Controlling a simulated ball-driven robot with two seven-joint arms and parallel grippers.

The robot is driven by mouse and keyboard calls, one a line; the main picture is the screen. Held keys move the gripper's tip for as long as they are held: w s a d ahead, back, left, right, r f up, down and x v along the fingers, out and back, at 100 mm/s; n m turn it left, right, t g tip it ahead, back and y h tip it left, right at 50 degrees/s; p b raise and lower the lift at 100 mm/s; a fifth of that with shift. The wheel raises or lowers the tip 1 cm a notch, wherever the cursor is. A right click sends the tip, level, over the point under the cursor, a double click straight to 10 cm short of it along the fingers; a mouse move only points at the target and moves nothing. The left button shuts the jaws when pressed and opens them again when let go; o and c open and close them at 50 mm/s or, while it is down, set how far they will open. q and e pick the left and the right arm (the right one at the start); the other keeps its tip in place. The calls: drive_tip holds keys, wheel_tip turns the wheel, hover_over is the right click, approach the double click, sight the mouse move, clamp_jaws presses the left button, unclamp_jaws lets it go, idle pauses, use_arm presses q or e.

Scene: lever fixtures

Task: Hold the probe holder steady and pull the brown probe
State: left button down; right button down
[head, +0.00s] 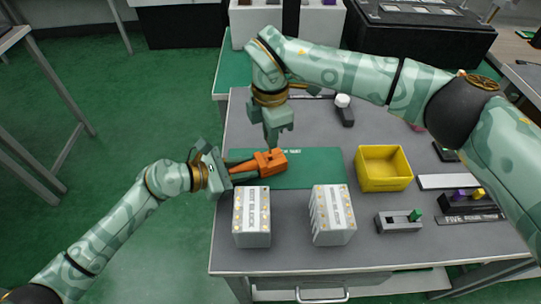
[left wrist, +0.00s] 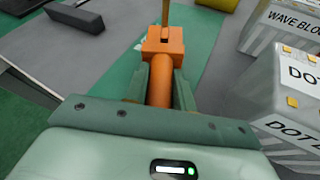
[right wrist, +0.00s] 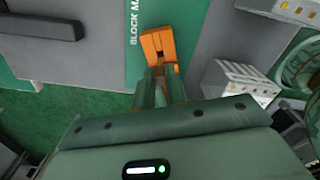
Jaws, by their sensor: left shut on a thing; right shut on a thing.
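The orange probe holder (head: 272,164) is a block with a handle, above the green mat (head: 318,172). My left gripper (head: 232,168) is shut on its handle from the left; the left wrist view shows the block (left wrist: 163,47) beyond the fingers. The brown probe (left wrist: 166,12) stands upright at the top of the block in the left wrist view. My right gripper (head: 272,138) is just above the holder, pointing down, shut on the probe's upper part. In the right wrist view the fingers hide most of the probe. I cannot tell how deep its lower end sits.
Two white-grey blocks (head: 252,217) (head: 332,214) stand at the table's front, close to the holder. A yellow bin (head: 384,168) is to the right. A grey fixture with a green knob (head: 414,215) and a dark one with purple and yellow knobs (head: 470,200) lie farther right.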

drive_tip(key=shift+r, duration=0.35)
drive_tip(key=shift+r, duration=0.95)
use_arm(q)
drive_tip(key=c, duration=1.1)
unclamp_jaws()
drive_tip(key=v, duration=1.2)
